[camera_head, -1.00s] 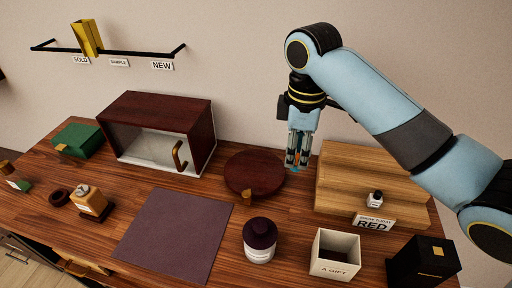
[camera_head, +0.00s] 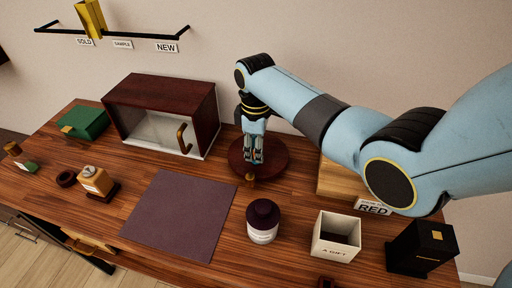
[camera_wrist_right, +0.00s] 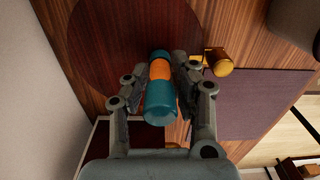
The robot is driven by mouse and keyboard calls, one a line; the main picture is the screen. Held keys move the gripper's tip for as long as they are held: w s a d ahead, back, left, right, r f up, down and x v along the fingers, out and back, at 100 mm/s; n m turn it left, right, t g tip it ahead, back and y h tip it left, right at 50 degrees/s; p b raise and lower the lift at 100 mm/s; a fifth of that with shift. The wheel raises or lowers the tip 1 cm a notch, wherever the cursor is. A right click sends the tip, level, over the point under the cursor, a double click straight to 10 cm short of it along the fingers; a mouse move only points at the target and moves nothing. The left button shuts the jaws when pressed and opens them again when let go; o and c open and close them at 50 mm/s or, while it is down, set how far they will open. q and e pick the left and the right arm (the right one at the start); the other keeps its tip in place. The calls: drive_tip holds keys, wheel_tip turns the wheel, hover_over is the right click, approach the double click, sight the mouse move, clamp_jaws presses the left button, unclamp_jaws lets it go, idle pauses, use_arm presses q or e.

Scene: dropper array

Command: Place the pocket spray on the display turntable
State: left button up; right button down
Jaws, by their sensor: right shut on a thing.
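The pocket spray (camera_wrist_right: 159,90) is a teal cylinder with an orange band, seen in the right wrist view. My right gripper (camera_wrist_right: 160,72) is shut on it, with a finger on each side. The display turntable (camera_head: 277,158) is a dark red-brown round disc with a small brass knob (camera_head: 251,178) at its front. In the head view my right gripper (camera_head: 252,158) is over the turntable's left part; it also shows behind the spray in the wrist view (camera_wrist_right: 100,45). I cannot tell whether the spray touches the disc. My left gripper is not in view.
A dark red glass-fronted cabinet (camera_head: 190,100) stands left of the turntable. A purple mat (camera_head: 178,215), a white jar with a dark lid (camera_head: 263,222) and a white gift box (camera_head: 336,236) are in front. A stepped wooden stand (camera_head: 332,180) is at right, partly behind my arm.

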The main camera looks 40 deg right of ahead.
drive_tip(key=c, duration=1.1)
unclamp_jaws()
drive_tip(key=shift+f, duration=0.1)
wheel_tip(320, 180, up, 12)
drive_tip(key=shift+r, duration=0.15)
